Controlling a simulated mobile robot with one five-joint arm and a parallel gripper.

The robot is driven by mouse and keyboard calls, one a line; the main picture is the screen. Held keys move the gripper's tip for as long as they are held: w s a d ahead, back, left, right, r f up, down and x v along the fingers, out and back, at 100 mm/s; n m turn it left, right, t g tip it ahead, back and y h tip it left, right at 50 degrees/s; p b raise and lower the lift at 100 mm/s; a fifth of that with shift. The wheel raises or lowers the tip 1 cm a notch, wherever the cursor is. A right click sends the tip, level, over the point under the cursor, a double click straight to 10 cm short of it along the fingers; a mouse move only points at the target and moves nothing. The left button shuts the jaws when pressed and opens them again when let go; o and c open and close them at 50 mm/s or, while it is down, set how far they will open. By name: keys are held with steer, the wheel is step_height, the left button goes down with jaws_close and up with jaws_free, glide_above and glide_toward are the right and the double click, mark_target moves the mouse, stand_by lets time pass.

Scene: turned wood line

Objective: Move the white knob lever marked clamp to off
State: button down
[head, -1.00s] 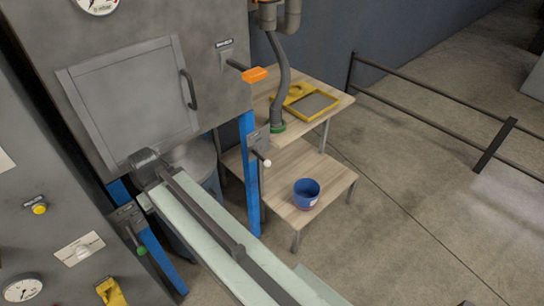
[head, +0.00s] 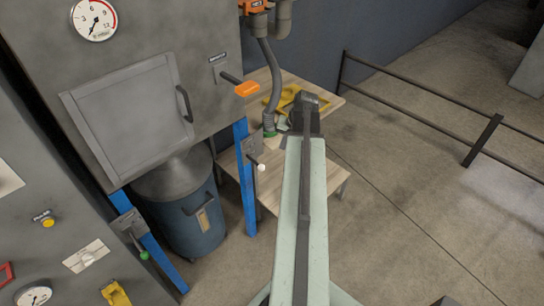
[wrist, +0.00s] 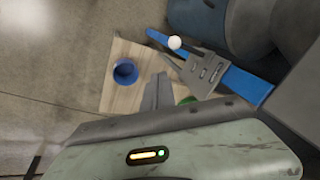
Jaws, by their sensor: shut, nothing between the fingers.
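The white knob lever (head: 262,167) sticks out from a grey plate (head: 252,146) on the blue post beside the wooden table. Its knob points down and right in the head view. In the wrist view the white knob (wrist: 175,43) is at the upper middle, beside the slotted grey plate (wrist: 207,68). The plate's marking is too small to read. My gripper (wrist: 158,80) shows in the wrist view as dark fingers, shut and empty. It appears below and left of the knob, apart from it. In the head view my arm hides the fingers.
An orange-handled lever (head: 246,89) is above; a green knob lever (head: 144,254) is lower left. A blue drum (head: 195,222) stands under the machine. The wooden table (head: 233,163) holds a blue bucket (wrist: 125,72). A grey hose (head: 272,80) hangs behind my arm. Open floor lies right.

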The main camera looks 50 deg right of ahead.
mark_target(256, 163)
steer(key=w+a+b+x, duration=0.1)
steer(key=a+b+x, duration=0.1)
steer(key=b+x, duration=0.9)
steer(key=shift+w+a+f, duration=0.35)
steer(key=shift+w+f, duration=0.1)
steer(key=shift+f, duration=0.05)
